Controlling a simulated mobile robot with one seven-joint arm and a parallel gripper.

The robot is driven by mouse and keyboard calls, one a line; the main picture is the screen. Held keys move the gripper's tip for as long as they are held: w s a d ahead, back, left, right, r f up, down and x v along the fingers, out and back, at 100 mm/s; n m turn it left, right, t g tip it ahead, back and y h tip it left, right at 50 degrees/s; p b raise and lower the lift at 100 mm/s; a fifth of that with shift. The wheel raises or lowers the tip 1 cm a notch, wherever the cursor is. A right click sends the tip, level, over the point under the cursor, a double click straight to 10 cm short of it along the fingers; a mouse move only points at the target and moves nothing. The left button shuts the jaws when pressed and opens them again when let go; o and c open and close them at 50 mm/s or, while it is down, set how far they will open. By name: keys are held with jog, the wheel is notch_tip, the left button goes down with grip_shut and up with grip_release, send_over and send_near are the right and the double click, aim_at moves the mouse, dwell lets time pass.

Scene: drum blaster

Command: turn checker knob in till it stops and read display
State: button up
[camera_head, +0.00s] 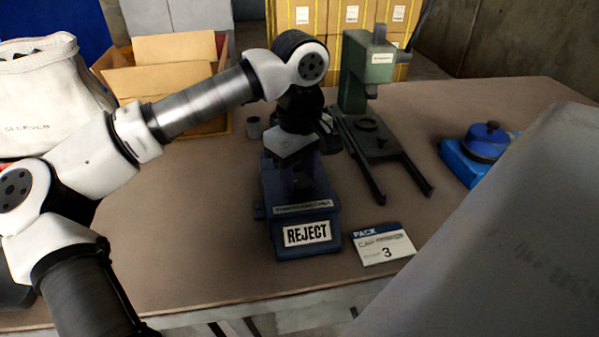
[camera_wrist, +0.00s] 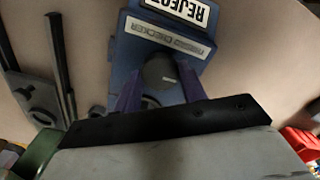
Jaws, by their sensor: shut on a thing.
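The blue checker (camera_head: 270,205) stands on the table below my arm, with a label strip above its display. Its display (camera_head: 307,233) reads REJECT in black on white, and it shows upside down at the top of the wrist view (camera_wrist: 183,9). The dark round checker knob (camera_wrist: 160,70) with a pale mark sits between my two fingers in the wrist view. My gripper (camera_head: 301,180) points down over the checker and is shut on the knob. In the head view my gripper mostly hides the knob.
A green press (camera_head: 367,70) with a dark forked base stands behind right. A pack card (camera_head: 384,244) marked 3 lies right of the checker. A blue round device (camera_head: 486,142) is farther right. A large grey surface (camera_head: 480,250) blocks the lower right.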

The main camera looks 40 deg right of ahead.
aim_at(300, 181)
dwell(0.3)
jog(key=o, duration=1)
notch_tip(300, 181, up, 14)
jog(key=shift+f+p, duration=0.1)
jog(key=shift+p, duration=0.5)
